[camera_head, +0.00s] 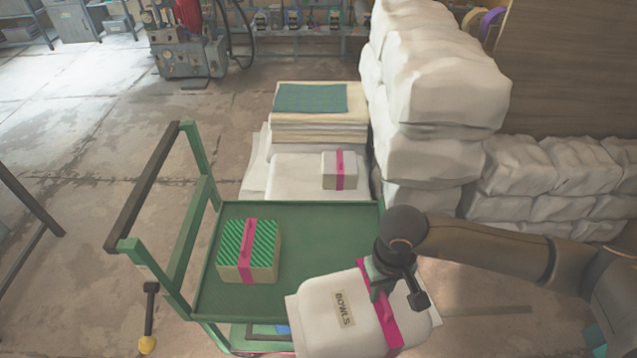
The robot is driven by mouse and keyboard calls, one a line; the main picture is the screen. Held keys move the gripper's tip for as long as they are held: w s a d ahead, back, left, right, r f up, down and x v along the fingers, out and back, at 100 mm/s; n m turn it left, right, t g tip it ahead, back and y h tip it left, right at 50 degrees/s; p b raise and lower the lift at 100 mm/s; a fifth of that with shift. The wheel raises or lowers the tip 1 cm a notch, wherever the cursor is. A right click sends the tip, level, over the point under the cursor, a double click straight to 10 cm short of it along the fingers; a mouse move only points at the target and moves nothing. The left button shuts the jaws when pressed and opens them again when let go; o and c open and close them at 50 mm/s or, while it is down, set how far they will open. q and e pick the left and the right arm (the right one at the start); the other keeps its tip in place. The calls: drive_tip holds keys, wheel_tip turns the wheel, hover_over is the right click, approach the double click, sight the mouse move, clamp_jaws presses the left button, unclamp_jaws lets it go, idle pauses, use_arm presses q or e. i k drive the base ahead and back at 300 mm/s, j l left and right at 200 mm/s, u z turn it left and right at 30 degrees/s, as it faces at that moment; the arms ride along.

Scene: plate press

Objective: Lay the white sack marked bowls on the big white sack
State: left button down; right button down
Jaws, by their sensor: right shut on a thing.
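The white sack marked BOWLS (318,318) has a pink strap and is at the bottom centre, over the near right corner of the green cart. My right gripper (382,290) is shut on it at the strap; its fingertips are partly hidden. I cannot tell whether the sack touches the cart. A wide, flat white sack (285,180) lies beyond the cart, with a small white pink-strapped pack (331,170) on its right part. Large white sacks (440,85) are also piled high to the right; which one is the big white sack is not marked. My left gripper is not in view.
The green cart (320,225) carries a green-striped pack (248,250) with a pink strap; its handle rises at left. A cream stack with a teal top (310,98) stands behind the flat sack. A low sack row (560,175) runs right. Floor at left is mostly clear.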

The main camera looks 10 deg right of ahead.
sight(300, 178)
drive_tip(key=k+u, duration=0.1)
drive_tip(key=u, duration=0.3)
drive_tip(key=k+u, duration=0.1)
drive_tip(key=u, duration=1.35)
drive_tip(key=i+j+u, duration=0.1)
drive_tip(key=u, duration=0.35)
drive_tip(key=i+u, duration=0.15)
drive_tip(key=u, duration=0.25)
drive_tip(key=i+z, duration=0.1)
drive_tip(key=i, duration=0.9)
drive_tip(key=i+z, duration=0.7)
drive_tip(key=i, duration=0.15)
drive_tip(key=i+z, duration=0.3)
drive_tip(key=z, duration=0.15)
drive_tip(key=i+z, duration=0.3)
drive_tip(key=z, duration=0.15)
drive_tip(key=i+l+z, duration=0.1)
drive_tip(key=i+z, duration=0.2)
drive_tip(key=z, duration=0.15)
drive_tip(key=i+z, duration=0.65)
drive_tip(key=i, duration=0.15)
drive_tip(key=i+z, duration=0.3)
drive_tip(key=i, duration=0.1)
